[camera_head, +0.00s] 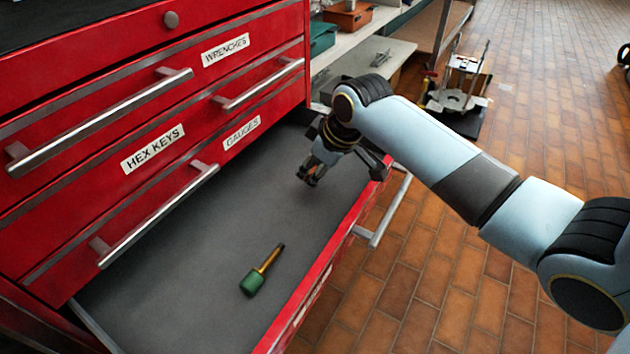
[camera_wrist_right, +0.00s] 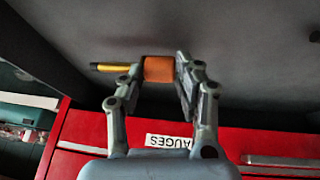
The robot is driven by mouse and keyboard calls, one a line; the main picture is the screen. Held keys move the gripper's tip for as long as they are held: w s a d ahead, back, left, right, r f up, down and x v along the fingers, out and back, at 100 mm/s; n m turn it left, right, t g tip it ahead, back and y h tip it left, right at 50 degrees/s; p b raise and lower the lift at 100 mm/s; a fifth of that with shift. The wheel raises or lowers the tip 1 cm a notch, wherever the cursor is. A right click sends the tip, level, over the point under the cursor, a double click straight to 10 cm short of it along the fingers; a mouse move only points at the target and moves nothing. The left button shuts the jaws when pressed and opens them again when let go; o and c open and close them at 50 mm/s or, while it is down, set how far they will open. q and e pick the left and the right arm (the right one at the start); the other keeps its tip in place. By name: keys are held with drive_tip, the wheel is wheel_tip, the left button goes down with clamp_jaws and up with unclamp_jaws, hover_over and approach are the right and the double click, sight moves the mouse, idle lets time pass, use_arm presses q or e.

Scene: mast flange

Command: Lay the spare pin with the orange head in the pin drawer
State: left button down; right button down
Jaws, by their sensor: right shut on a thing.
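The pin with the orange head (camera_wrist_right: 158,69) shows in the right wrist view, its yellow shaft (camera_wrist_right: 112,67) with a dark tip pointing left. My right gripper (camera_wrist_right: 156,78) is shut on the orange head. In the head view my right gripper (camera_head: 310,175) points down inside the open drawer (camera_head: 190,285), near its far end; the orange pin is hard to make out there. I cannot tell whether the pin touches the grey drawer floor. My left gripper is not in view.
A pin with a green head (camera_head: 252,282) lies on the drawer floor nearer the front. Bare floor lies between it and my gripper. The red cabinet (camera_head: 60,135) has closed drawers above, labelled WRENCHES, HEX KEYS and GAUGES. The open drawer's handle (camera_head: 385,215) sticks out at right.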

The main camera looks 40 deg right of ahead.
sight(309, 188)
drive_tip(key=shift+f+b, duration=0.4)
drive_tip(key=shift+f, duration=1.1)
drive_tip(key=shift+f, duration=0.1)
drive_tip(key=c, duration=0.9)
unclamp_jaws()
drive_tip(key=p+v, duration=0.4)
drive_tip(key=v, duration=0.8)
drive_tip(key=shift+s, duration=0.1)
